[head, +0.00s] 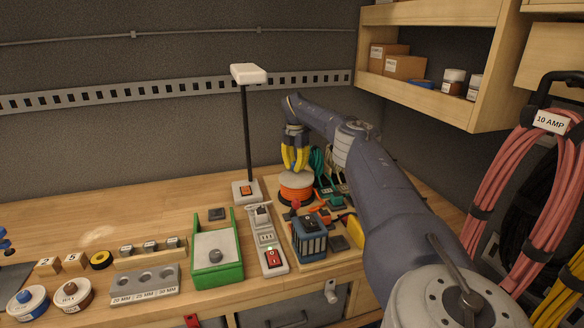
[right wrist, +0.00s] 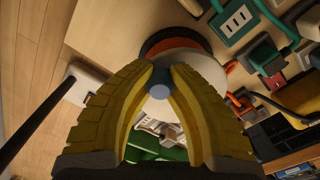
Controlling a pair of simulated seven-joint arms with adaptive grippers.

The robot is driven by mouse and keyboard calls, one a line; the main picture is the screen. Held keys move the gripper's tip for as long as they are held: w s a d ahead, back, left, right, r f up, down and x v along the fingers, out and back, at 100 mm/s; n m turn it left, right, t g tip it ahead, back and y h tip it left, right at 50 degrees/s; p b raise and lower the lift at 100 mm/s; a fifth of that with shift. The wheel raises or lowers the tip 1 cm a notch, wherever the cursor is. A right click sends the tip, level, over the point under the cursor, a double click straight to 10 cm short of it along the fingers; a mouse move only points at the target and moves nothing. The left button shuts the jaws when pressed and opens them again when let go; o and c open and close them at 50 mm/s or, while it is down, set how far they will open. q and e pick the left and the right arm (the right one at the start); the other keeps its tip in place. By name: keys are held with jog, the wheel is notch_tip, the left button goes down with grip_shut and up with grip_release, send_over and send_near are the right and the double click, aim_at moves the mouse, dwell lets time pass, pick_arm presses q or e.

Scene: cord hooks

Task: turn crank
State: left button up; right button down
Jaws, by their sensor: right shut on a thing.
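An orange cord reel (head: 295,193) with a pale disc on top stands on a wooden board towards the back right of the bench. In the right wrist view the reel's pale disc (right wrist: 208,67) shows below its orange rim (right wrist: 180,36). A small grey-blue knob (right wrist: 158,92), apparently the crank handle, stands up from the disc. My right gripper (head: 295,170), with yellow fingers, is over the reel, pointing down. It also shows in the right wrist view (right wrist: 163,82), shut on the knob. The fingers hide part of the disc. My left gripper is out of view.
A lamp (head: 247,120) on a black post stands just left of the reel. A power strip (head: 268,243) and green tray (head: 218,263) lie in front and left. Plugs and coloured cords crowd the reel's right side. A wooden shelf (head: 430,90) overhangs at the right.

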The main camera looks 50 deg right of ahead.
jog(key=m, duration=0.1)
jog(key=s+m, duration=0.1)
jog(key=m, duration=0.1)
jog(key=shift+d, duration=0.4)
jog(key=shift+s+d+m, duration=0.1)
jog(key=shift+s+m, duration=0.15)
jog(key=shift+m, duration=0.45)
jog(key=shift+s+d+m, duration=0.1)
jog(key=shift+s+m, duration=0.15)
jog(key=shift+m, duration=0.45)
jog(key=c, duration=1.1)
grip_release()
notch_tip(320, 180, up, 12)
